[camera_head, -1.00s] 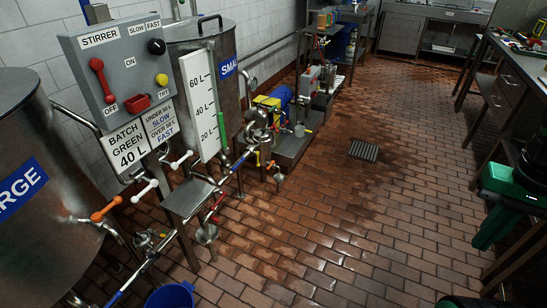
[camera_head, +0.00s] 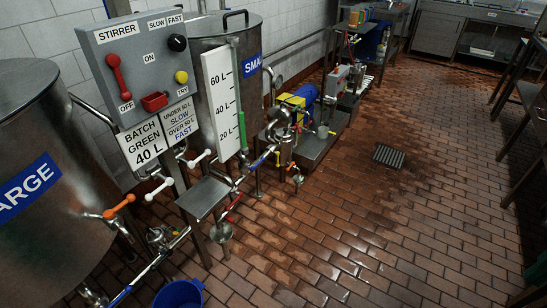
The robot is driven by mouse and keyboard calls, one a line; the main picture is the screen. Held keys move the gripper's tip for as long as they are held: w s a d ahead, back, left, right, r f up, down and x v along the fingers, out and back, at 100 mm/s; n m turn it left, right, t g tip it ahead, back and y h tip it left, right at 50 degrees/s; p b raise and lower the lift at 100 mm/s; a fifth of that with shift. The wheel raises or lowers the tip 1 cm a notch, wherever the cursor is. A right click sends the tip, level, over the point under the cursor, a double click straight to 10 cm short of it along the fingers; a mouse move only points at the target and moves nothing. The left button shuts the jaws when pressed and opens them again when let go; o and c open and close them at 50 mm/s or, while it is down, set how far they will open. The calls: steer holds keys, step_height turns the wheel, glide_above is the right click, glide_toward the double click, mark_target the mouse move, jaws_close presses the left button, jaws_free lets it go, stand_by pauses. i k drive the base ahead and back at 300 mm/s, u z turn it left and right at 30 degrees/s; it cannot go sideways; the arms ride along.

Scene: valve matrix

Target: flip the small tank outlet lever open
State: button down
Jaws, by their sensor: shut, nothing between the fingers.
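The small tank (camera_head: 196,72) is a steel vessel with a blue label cut short to "SMA" (camera_head: 251,66), partly hidden by the stirrer panel and the level gauge. A green lever (camera_head: 243,133) stands about upright beside the gauge, in front of the tank. Two white levers (camera_head: 200,158) (camera_head: 160,188) and a red lever (camera_head: 233,206) sit on the pipework below. I cannot tell for certain which lever is the small tank's outlet. The large tank (camera_head: 55,235), at left, has an orange lever (camera_head: 119,206). My gripper is not in view.
The stirrer panel (camera_head: 140,65) and a steel shelf (camera_head: 203,199) stand before the tanks. A blue bucket (camera_head: 179,294) is at the bottom. A pump (camera_head: 299,97) is beyond the pipes. The wet brick floor (camera_head: 340,210) is clear around a drain grate (camera_head: 389,156).

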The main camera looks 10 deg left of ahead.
mark_target(262, 159)
steer(key=i, duration=1.25)
steer(key=u, duration=1)
